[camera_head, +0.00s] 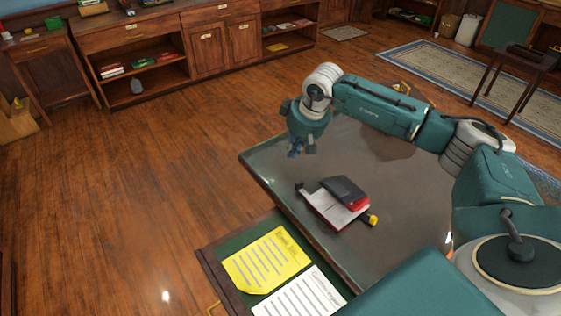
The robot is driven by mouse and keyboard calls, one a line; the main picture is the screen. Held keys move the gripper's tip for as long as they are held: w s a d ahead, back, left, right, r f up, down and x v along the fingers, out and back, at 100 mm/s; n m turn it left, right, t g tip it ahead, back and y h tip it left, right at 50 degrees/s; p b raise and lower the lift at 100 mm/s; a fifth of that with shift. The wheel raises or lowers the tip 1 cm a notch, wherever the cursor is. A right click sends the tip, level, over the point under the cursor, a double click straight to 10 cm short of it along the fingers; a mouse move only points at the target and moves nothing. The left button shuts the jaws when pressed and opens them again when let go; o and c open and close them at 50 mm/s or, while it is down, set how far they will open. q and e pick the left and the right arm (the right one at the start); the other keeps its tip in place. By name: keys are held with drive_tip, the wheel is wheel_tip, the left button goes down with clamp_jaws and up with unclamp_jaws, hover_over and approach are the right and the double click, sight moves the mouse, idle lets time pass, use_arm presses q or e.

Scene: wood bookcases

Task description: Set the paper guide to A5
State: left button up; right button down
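A hole punch with a dark grey lever and red body (343,194) stands on the grey desk top (405,220). A pale flat plate with red edges (331,210) reaches out from its front. A small black piece (300,189) is at the plate's left end and a yellow piece (372,220) at its right end. I cannot read any size marks, so the guide's setting is unclear. My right gripper (300,149) hangs above the desk's far left edge, apart from the punch. Its fingers are small and dark, and I cannot tell their opening. My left gripper is out of view.
An open drawer (209,262) holds a yellow lined sheet (265,262) and a white lined sheet (301,294). Wood bookcases (150,45) line the back wall. The wooden floor (130,200) left of the desk is clear.

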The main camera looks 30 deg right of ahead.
sight(298, 182)
drive_tip(key=b+x, duration=0.6)
drive_tip(key=x, duration=0.4)
drive_tip(key=shift+f+b, duration=0.4)
drive_tip(key=s+p, duration=0.1)
drive_tip(key=s, duration=0.1)
drive_tip(key=s+r+p, duration=0.1)
drive_tip(key=shift+s+d+p, duration=0.15)
drive_tip(key=shift+d+p, duration=0.1)
drive_tip(key=shift+p, duration=0.1)
drive_tip(key=shift+s, duration=0.45)
drive_tip(key=shift+f, duration=0.1)
drive_tip(key=shift+w, duration=0.1)
drive_tip(key=shift+s+d+f+b, duration=0.15)
drive_tip(key=shift+s+b, duration=0.15)
drive_tip(key=shift+s, duration=0.8)
